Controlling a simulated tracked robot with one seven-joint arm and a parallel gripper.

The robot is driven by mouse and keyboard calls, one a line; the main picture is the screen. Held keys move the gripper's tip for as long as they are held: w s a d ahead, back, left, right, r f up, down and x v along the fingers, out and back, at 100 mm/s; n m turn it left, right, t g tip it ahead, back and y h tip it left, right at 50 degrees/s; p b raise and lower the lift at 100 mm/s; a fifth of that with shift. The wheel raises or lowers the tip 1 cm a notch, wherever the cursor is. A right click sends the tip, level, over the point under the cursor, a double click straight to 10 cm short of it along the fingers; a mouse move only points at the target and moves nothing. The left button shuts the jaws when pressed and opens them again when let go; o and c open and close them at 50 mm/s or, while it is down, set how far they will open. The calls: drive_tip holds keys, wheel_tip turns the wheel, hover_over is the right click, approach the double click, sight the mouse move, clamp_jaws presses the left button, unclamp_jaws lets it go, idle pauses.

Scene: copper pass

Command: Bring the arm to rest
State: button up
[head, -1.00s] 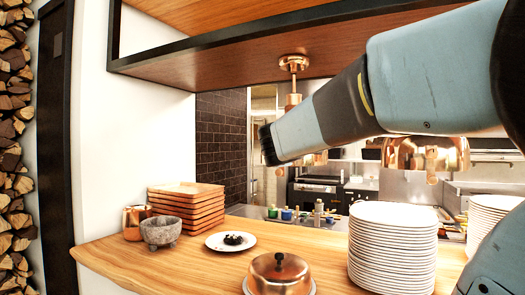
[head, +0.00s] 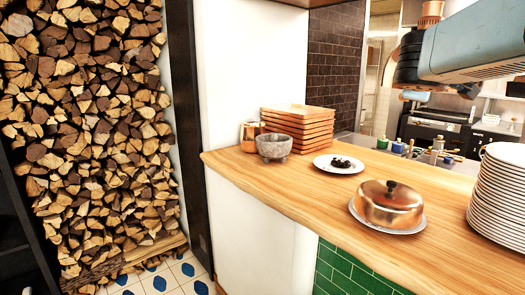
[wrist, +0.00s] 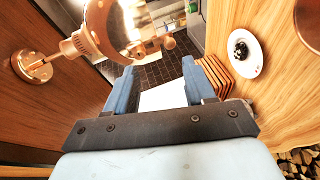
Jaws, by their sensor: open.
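My arm (head: 475,45) reaches in from the upper right of the head view, above the wooden counter (head: 290,190). Its fingers are not clearly seen there. In the wrist view my gripper (wrist: 160,88) is open, with its two blue fingers apart and nothing between them. Past the fingers lie a dark tiled surface and a white patch. The fingers appear clear of the things on the counter.
The counter holds stacked wooden boards (head: 298,128), a stone mortar (head: 273,147), a copper mug (head: 250,136), a plate with dark food (head: 338,164), a copper cloche (head: 388,206) and stacked white plates (head: 500,190). A copper lamp (wrist: 105,28) hangs near my gripper. Firewood (head: 90,130) stands left.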

drive_tip(key=s+a+f+m+g+y, duration=0.3)
drive_tip(key=s+a+f+m+y, duration=0.1)
drive_tip(key=s+a+f, duration=0.3)
drive_tip(key=s+a+f+m+g+y, duration=0.4)
drive_tip(key=s+a+f, duration=0.3)
drive_tip(key=s+f, duration=0.4)
wheel_tip(320, 180, down, 3)
drive_tip(key=shift+a+f+m+y, duration=0.2)
drive_tip(key=shift+a+m+y, duration=0.15)
drive_tip(key=shift+m, duration=0.55)
